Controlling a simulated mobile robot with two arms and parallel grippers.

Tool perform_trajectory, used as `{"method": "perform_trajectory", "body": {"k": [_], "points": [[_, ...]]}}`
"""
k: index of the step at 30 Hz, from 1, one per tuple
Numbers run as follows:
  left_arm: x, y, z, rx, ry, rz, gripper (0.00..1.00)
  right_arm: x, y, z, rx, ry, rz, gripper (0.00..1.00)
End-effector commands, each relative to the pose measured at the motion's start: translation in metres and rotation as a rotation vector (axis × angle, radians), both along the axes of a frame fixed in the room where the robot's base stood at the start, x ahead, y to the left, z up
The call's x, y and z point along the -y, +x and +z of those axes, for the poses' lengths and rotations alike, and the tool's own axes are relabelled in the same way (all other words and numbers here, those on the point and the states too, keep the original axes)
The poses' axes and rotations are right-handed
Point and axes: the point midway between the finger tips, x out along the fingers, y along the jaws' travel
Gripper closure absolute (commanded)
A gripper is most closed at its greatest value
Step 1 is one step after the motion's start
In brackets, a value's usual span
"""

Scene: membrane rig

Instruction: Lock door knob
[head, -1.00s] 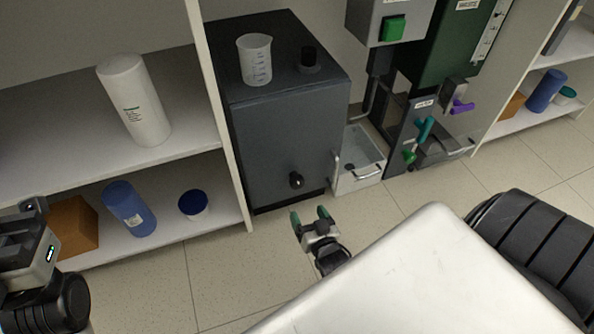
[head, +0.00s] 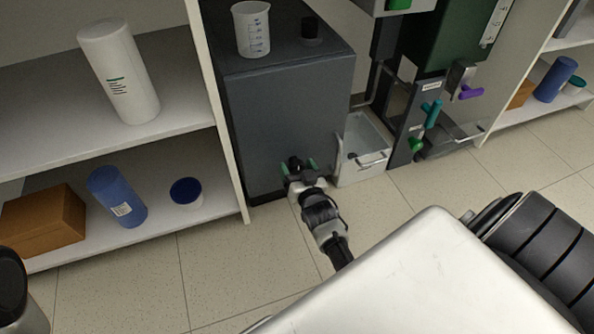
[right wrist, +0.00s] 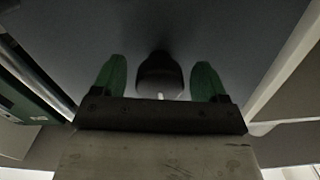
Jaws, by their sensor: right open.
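The black door knob (head: 294,163) is low on the front of the dark grey cabinet (head: 285,110). It also shows in the right wrist view (right wrist: 160,75), with a small pale mark at its lower edge. My right gripper (head: 299,170) is open at the knob, and its green fingertips stand on either side of it. In the right wrist view a gap shows between the knob and each finger (right wrist: 160,82), so neither touches it. Part of the knob is hidden by the gripper in the head view. My left gripper is out of view.
A clear beaker (head: 251,30) and a black cap (head: 310,28) are on top of the cabinet. A clear bin (head: 363,150) stands right of it, beside a rig with a teal handle (head: 431,113). Shelves (head: 75,239) with bottles and a box stand left. Tiled floor is open in front.

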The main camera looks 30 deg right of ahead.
Motion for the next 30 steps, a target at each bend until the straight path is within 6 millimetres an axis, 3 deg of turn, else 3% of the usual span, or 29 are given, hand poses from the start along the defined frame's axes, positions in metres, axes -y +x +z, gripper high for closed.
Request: {"method": "perform_trajectory", "body": {"k": [9,19,30], "points": [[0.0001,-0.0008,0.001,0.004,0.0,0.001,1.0,0.0005,0.0023,0.0003,-0.001,0.0,0.0,0.28],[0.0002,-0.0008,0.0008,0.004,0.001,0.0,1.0,0.0005,0.0022,0.0002,-0.001,0.0,0.0,0.76],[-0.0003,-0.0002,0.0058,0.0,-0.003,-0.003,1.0,0.0005,0.002,0.002,0.015,0.07,0.0,0.76]]}}
